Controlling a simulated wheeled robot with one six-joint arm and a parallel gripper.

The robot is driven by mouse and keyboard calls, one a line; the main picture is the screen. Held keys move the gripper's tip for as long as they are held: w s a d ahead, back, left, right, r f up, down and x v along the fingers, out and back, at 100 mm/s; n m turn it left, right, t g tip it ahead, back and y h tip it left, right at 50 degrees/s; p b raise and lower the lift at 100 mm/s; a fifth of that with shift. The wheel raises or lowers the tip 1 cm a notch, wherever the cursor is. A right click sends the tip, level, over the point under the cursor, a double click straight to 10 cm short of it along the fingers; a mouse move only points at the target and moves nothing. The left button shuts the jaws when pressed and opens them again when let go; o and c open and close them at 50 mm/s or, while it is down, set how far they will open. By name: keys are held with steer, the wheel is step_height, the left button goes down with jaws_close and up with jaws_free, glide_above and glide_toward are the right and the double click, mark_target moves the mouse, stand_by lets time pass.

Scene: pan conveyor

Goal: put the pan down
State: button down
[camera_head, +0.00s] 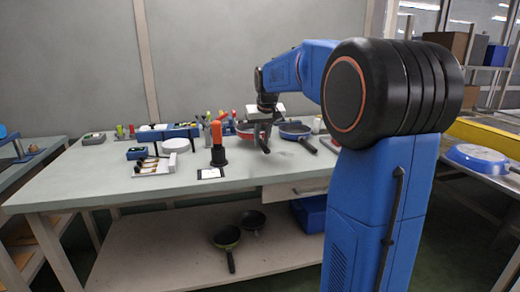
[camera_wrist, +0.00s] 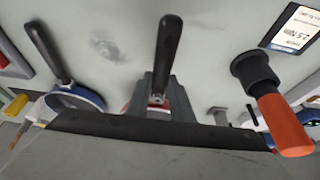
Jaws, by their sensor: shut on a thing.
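A red pan (camera_head: 244,130) with a dark handle is at the back of the grey-green worktable (camera_head: 130,177). My gripper (camera_head: 264,117) is above it and shut on it, where the handle meets the pan. In the wrist view the black handle (camera_wrist: 168,45) sticks out past the fingers (camera_wrist: 158,92). Most of the pan body is hidden there behind my gripper. The pan looks level and low over the tabletop; I cannot tell whether it touches.
A blue pan (camera_head: 295,129) stands close to the right, its handle toward the front. An orange-topped black tool (camera_head: 217,145) stands to the left, by a label card (camera_head: 210,173). Another blue pan (camera_head: 478,157) lies at the far right.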

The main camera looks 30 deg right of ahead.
steer(key=shift+f, duration=1.9)
steer(key=c, duration=1.6)
jaws_free()
steer(key=shift+o, duration=0.2)
steer(key=v, duration=1.2)
steer(key=shift+s+a, duration=0.1)
